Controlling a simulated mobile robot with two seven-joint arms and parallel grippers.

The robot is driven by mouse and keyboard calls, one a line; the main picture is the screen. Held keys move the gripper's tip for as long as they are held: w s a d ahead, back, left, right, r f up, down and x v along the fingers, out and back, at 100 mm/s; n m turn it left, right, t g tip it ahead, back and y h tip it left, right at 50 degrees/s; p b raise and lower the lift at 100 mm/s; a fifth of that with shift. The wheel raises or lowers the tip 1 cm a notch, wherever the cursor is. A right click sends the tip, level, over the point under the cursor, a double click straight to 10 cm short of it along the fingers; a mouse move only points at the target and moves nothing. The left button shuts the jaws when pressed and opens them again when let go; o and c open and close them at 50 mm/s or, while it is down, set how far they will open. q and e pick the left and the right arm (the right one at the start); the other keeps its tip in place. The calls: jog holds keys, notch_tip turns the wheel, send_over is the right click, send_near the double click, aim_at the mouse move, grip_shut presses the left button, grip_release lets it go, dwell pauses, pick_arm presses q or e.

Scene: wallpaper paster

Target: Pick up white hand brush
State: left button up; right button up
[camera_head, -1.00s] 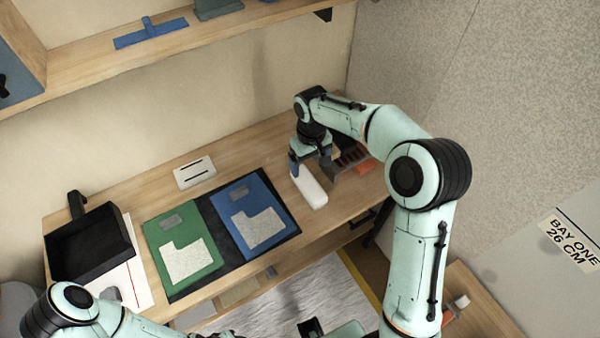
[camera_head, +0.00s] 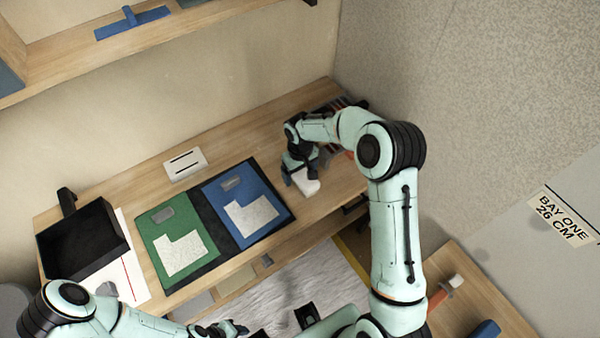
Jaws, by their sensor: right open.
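A white block-like object, which looks like the white hand brush (camera_head: 308,185), lies on the wooden worktable (camera_head: 130,183), right of the blue panel. My right gripper (camera_head: 301,176) is down over it. Its wrist and fingers hide the brush's back part, so only the front end shows. The right gripper is open, with a finger at the brush's left side; contact is unclear. My left arm comes in at the bottom left. Its gripper (camera_head: 222,328) is small and partly cut off by the bottom edge, and its jaws are unclear.
A green panel (camera_head: 160,219) and a blue panel (camera_head: 233,190) lie on a black mat. A black tray (camera_head: 82,241) stands at the left, a white plate with slots (camera_head: 185,164) at the back. Dark and red items lie behind the right gripper. A wall bounds the right.

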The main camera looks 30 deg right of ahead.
jog(key=shift+s+f, duration=0.1)
jog(key=shift+f, duration=0.05)
jog(key=c, duration=1.1)
jog(key=shift+c, duration=0.2)
pick_arm(q)
jog(key=shift+w+r+p, duration=0.6)
jog(key=shift+r+p, duration=0.15)
jog(key=shift+r, duration=0.2)
pick_arm(e)
notch_tip(320, 180, up, 20)
